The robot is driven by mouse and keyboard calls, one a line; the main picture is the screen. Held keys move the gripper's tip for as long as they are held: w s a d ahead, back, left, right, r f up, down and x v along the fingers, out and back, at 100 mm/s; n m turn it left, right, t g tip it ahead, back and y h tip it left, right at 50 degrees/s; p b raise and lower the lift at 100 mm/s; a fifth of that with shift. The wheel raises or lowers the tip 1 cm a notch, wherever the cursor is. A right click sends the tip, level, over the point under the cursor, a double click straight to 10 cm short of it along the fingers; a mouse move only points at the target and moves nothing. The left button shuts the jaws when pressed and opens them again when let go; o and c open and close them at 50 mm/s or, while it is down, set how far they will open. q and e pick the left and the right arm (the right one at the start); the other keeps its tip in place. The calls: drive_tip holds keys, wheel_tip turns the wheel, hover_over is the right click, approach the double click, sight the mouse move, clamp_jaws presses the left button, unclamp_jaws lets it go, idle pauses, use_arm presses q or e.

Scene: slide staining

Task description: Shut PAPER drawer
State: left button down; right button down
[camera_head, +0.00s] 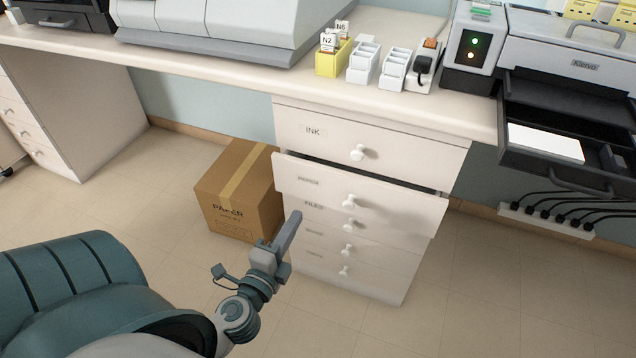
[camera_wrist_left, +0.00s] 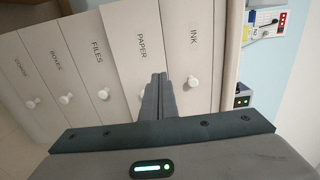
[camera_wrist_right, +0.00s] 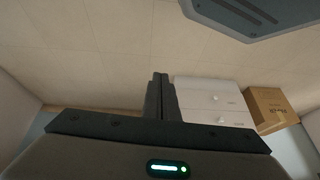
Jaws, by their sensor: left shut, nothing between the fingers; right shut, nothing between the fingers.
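The PAPER drawer (camera_head: 400,208) is the second front down in the white drawer unit and stands partly pulled out, with a dark gap along its top edge. Its white knob (camera_head: 351,201) shows in the head view. In the left wrist view the PAPER front (camera_wrist_left: 138,40) is labelled, and its knob is hidden behind my fingers. My left gripper (camera_head: 295,218) is shut and empty, in front of the unit, left of the knob; in its wrist view the fingertips (camera_wrist_left: 158,78) point at the PAPER front. Contact cannot be told. My right gripper (camera_wrist_right: 160,78) is shut and empty, away from the drawer.
The INK drawer (camera_head: 420,152) above and the FILES drawer (camera_head: 390,232) below look shut. A cardboard box (camera_head: 235,200) stands on the floor left of the unit. A printer tray (camera_head: 600,170) juts out at the right. Floor in front of the unit is clear.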

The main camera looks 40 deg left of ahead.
sight(321, 172)
use_arm(q)
drive_tip(key=shift+w, duration=0.1)
